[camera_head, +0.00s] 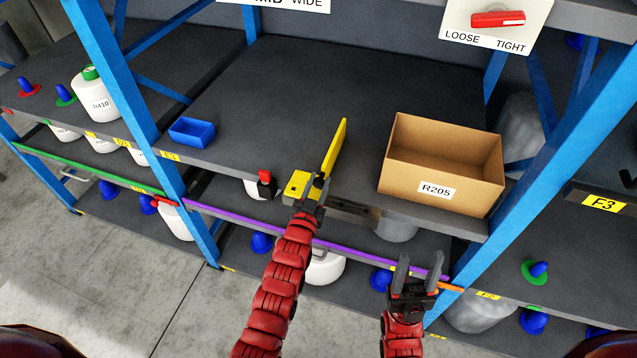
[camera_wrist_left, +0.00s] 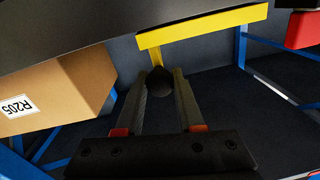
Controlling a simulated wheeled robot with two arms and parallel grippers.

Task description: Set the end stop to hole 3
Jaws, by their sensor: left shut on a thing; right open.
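The yellow end stop has an upright yellow plate (camera_head: 335,150) and a low yellow block (camera_head: 298,184) at the front edge of the middle shelf. My left gripper (camera_head: 319,186) is shut on it at this edge. In the left wrist view a dark round knob (camera_wrist_left: 160,88) sits between my left fingers, below a yellow T-shaped bar (camera_wrist_left: 205,27). A dark grey strip (camera_head: 352,211) runs along the shelf edge to the right of this gripper. I cannot make out numbered holes. My right gripper (camera_head: 420,268) is open and empty, in front of the lower purple rail (camera_head: 350,251).
A cardboard box (camera_head: 440,165) labelled R205 stands right of the end stop, a blue bin (camera_head: 192,132) to the left. The shelf behind is bare. A blue post (camera_head: 520,195) stands right of the box. Bobbins and blue cones are on lower shelves.

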